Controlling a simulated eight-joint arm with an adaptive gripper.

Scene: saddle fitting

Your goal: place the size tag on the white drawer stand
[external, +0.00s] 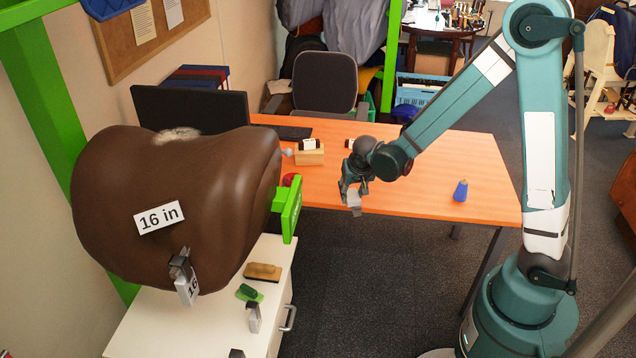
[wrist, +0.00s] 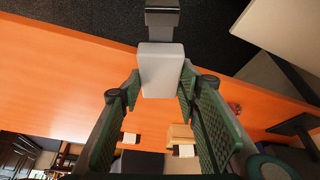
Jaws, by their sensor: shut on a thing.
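The size tag is a pale grey plate with a dark clip on one end. In the external view the tag (external: 355,203) hangs below my gripper (external: 353,188), over or beside the front edge of the orange desk. In the wrist view the tag (wrist: 162,72) sits between both fingers of my gripper (wrist: 160,84), which is shut on it. Its clip (wrist: 162,16) points away from my gripper. No marking shows on the visible face. The white drawer stand (external: 178,322) is at lower left in the external view, well apart from the tag.
A brown saddle (external: 185,215) labelled "16 in" overhangs the stand, with a clipped tag (external: 186,287) on it. A brush (external: 263,271), a green item (external: 249,293) and another clipped tag (external: 253,317) occupy the stand's right side.

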